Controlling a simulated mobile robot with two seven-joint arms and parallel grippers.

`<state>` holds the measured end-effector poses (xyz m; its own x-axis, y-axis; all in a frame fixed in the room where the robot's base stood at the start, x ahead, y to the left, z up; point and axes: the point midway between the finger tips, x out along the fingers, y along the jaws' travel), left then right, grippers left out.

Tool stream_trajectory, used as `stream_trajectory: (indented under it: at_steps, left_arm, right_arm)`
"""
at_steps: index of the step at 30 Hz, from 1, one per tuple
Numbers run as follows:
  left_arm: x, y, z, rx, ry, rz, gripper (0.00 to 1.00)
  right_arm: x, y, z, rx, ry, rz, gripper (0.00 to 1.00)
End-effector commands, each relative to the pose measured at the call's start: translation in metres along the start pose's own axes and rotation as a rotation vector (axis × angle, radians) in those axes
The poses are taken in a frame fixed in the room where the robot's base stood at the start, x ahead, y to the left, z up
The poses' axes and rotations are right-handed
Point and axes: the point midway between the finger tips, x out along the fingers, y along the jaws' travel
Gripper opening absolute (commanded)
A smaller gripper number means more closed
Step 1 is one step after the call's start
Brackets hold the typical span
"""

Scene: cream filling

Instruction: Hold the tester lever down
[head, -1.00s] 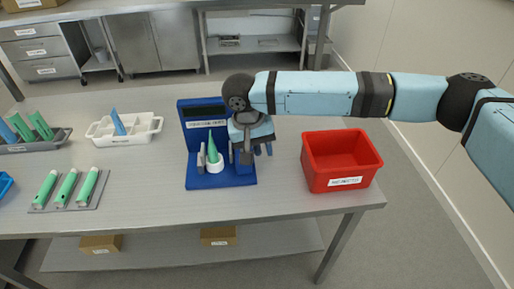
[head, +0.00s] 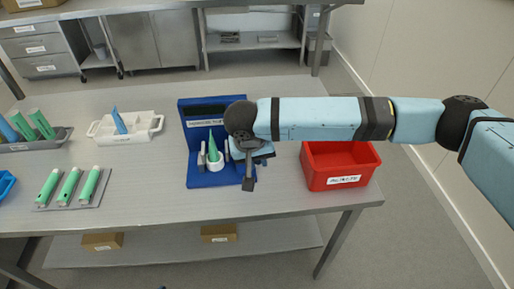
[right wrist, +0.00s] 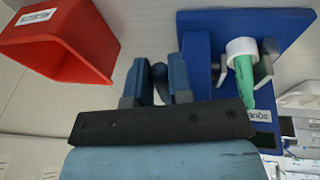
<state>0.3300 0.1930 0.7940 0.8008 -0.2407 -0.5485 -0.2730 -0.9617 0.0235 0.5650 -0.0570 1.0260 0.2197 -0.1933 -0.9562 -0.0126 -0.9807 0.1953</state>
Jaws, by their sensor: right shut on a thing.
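The blue tester (head: 208,180) stands on the table, with a dark display (head: 206,110) on its upright back panel. A green pointed tube (head: 213,148) stands tip up in its white ring (head: 215,165), between grey jaws; both also show in the right wrist view, the tube (right wrist: 245,82) and the ring (right wrist: 241,46). My right gripper (head: 249,180) is low at the tester's right side. In the right wrist view its fingers (right wrist: 160,70) are closed around the tester lever (right wrist: 160,82), a dark rounded piece mostly hidden between them. My left gripper is not in view.
A red bin (head: 342,182) stands right of the tester, under my right arm. The table front is clear.

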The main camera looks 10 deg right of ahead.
Motion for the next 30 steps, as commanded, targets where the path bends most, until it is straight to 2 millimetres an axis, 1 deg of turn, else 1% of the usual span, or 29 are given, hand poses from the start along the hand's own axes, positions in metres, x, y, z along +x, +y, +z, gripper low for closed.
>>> stream_trajectory:
  at_steps: [1,6,12,22,30]
  left_arm:
    - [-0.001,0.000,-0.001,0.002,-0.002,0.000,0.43]
    - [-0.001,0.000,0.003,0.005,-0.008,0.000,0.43]
    - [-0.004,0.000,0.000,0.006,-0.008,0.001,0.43]
    - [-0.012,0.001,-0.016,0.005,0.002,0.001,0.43]
    - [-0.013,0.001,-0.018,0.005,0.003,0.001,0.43]
  right_arm:
    - [0.005,-0.001,0.004,0.005,0.034,0.000,0.00]
    - [0.021,-0.004,0.009,0.032,0.155,0.003,0.00]
    - [0.033,-0.007,0.013,0.052,0.253,0.006,0.00]
    - [0.046,-0.009,0.014,0.073,0.357,0.012,0.00]
    - [0.050,-0.010,0.013,0.078,0.389,0.013,0.00]
